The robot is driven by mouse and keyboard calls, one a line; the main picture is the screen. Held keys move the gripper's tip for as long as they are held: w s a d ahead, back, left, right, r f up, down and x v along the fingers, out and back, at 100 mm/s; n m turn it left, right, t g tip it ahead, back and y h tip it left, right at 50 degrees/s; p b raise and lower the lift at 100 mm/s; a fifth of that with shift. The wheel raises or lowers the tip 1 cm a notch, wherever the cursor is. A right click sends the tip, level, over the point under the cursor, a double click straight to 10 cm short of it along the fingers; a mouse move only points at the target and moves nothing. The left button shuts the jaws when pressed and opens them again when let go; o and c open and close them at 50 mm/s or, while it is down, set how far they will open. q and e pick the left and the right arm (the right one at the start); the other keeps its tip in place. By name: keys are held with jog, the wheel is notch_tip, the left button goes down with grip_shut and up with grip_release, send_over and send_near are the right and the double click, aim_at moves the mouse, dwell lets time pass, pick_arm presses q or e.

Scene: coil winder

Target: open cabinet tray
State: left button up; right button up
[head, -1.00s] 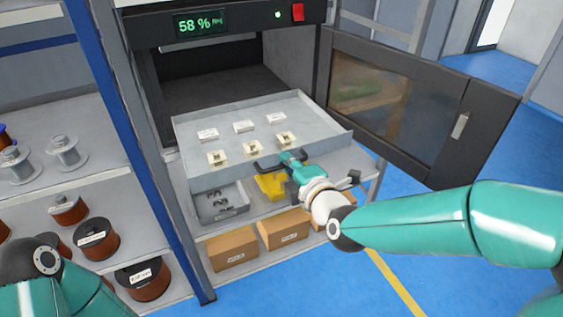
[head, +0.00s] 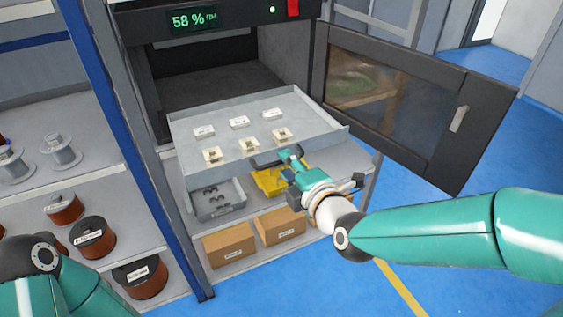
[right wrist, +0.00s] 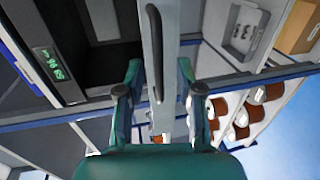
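The grey cabinet tray (head: 225,165) extends out of the open dark cabinet (head: 215,85). Several small white and cream parts stand on it in two rows. Its dark bar handle (head: 262,162) is on the front wall and also shows in the right wrist view (right wrist: 154,45). My right gripper (head: 287,153) is at the handle in the head view. In the right wrist view its two fingers (right wrist: 157,82) are spread on either side of the handle, with visible gaps. My left arm shows at the lower left; its gripper is out of frame.
The cabinet door (head: 395,100) stands open at the right. Below the tray are a grey bin (head: 218,200), a yellow bin (head: 268,183) and cardboard boxes (head: 230,246). A shelf with wire spools (head: 92,238) is at the left. Blue floor is free in front.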

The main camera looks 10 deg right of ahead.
jog(key=shift+v, duration=2.3)
jog(key=shift+f, duration=0.1)
jog(key=s+d+f+m+g+h+p, duration=0.1)
jog(key=d+f+g+p, duration=0.15)
jog(key=f, duration=0.65)
jog(key=s+d+f+m+g+h+p, duration=0.15)
jog(key=f+g+p, duration=0.25)
jog(key=f, duration=0.5)
jog(key=s+a+f+m+g+y+p, duration=0.2)
jog(key=s+f+m+g, duration=0.6)
jog(key=s+f+m, duration=0.6)
jog(key=s+a+m+p, duration=0.1)
jog(key=s+m, duration=0.2)
jog(key=m, duration=0.3)
jog(key=shift+f+m, duration=0.2)
jog(key=shift+m, duration=0.15)
